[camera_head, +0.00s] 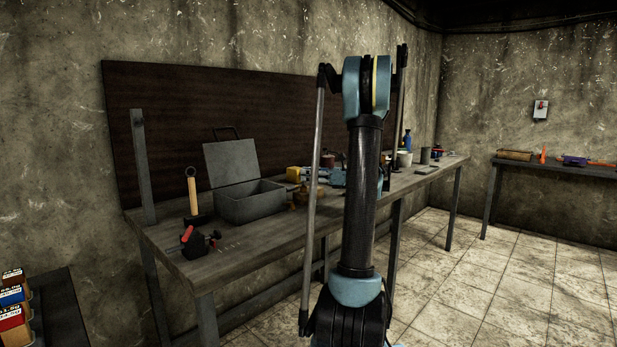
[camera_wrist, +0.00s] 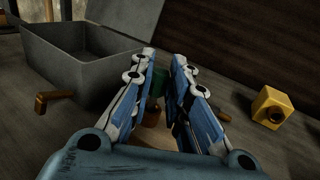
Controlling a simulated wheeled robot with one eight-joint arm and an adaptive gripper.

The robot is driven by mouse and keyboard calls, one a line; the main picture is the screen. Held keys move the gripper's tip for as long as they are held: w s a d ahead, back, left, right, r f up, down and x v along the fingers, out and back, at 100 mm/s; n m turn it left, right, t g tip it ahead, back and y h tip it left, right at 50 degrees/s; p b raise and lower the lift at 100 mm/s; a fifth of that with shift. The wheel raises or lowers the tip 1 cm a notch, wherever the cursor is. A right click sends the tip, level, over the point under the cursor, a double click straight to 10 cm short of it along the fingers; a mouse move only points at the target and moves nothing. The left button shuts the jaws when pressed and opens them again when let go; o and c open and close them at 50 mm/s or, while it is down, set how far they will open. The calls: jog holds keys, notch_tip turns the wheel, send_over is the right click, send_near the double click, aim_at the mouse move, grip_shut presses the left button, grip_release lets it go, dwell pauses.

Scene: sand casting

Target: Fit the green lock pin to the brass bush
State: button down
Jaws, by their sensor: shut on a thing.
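In the wrist view my gripper (camera_wrist: 165,62) has its two blue-and-white fingers around a small green piece, the lock pin (camera_wrist: 187,80), which shows only in part against the right finger. Below it, between the fingers, a brownish rounded piece (camera_wrist: 152,117) shows; it may be the brass bush, but the fingers hide much of it. I cannot tell whether pin and piece touch.
An open grey metal box (camera_wrist: 65,70) stands at the left, with a brass-coloured bent piece (camera_wrist: 52,100) before it. A yellow block with a hole (camera_wrist: 272,105) lies at the right. The workbench (camera_head: 262,236) also holds a hammer (camera_head: 192,194) and a black-and-red tool (camera_head: 197,243).

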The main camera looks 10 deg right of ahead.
jog(key=shift+f, duration=0.95)
jog(key=c, duration=1.5)
grip_release()
jog(key=shift+o, duration=0.2)
jog(key=v, duration=1.2)
jog(key=shift+w+f, duration=0.1)
jog(key=shift+w, duration=0.05)
